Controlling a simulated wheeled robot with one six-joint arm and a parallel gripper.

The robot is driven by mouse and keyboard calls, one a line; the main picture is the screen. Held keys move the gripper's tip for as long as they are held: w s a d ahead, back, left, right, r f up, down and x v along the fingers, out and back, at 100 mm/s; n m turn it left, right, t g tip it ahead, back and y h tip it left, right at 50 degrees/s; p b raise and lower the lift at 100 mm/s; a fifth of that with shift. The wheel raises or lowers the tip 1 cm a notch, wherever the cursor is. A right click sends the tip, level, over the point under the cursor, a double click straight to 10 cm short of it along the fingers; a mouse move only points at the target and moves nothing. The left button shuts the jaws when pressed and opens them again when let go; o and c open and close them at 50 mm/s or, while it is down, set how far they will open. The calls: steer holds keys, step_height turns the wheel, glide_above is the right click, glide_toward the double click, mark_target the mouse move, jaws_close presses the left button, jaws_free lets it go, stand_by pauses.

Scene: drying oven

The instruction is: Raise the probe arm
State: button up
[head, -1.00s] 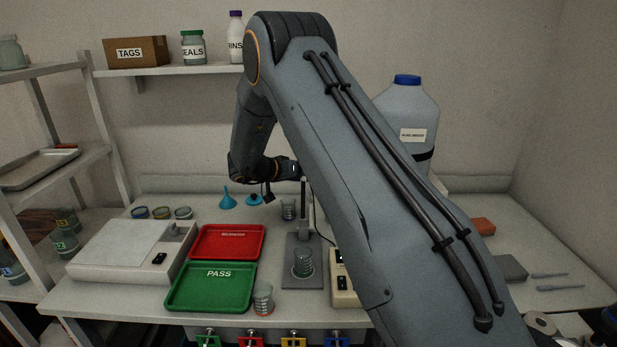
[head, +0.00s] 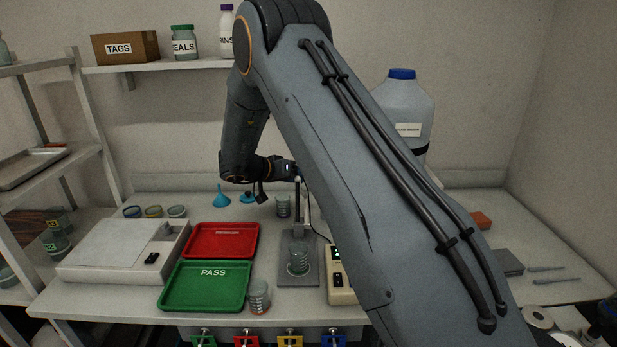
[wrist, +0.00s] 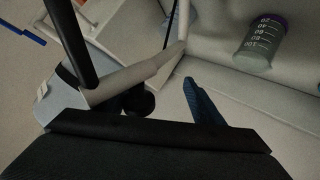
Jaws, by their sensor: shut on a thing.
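The probe stand has a grey base (head: 313,275) and a thin pale upright post (head: 307,212) in the head view, right of the trays. A clear beaker (head: 298,261) stands on its base. My gripper (head: 294,172) is at the top of the stand, shut on what appears to be the probe arm; the grip is small and partly hidden by my own arm. In the wrist view, a pale grey rod-like part (wrist: 140,74) shows close to the camera. The exact contact and the probe's tip are unclear.
A green PASS tray (head: 205,302) and a red tray (head: 221,255) lie left of the stand. A beaker (head: 259,297) stands by the green tray's right edge. Another beaker (head: 283,204) stands behind the stand. A cream meter box (head: 340,292) is close on the right.

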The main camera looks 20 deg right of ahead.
steer(key=shift+t, duration=0.3)
steer(key=v, duration=0.2)
steer(key=w+v, duration=0.1)
steer(key=v, duration=0.1)
steer(key=b+v, duration=0.1)
steer(key=v, duration=0.1)
steer(key=shift+w+a+r, duration=0.2)
steer(key=shift+a+r, duration=0.1)
steer(key=shift+a, duration=0.15)
steer(key=shift+r, duration=0.1)
steer(key=shift+s+a+r+p, duration=0.2)
steer(key=shift+a+r+p, duration=0.95)
steer(key=shift+a+r, duration=0.4)
steer(key=shift+s+a+r+p, duration=0.2)
steer(key=shift+a+r+p, duration=1)
steer(key=shift+a, duration=0.6)
steer(key=shift+r+p, duration=0.1)
steer(key=shift+p, duration=0.2)
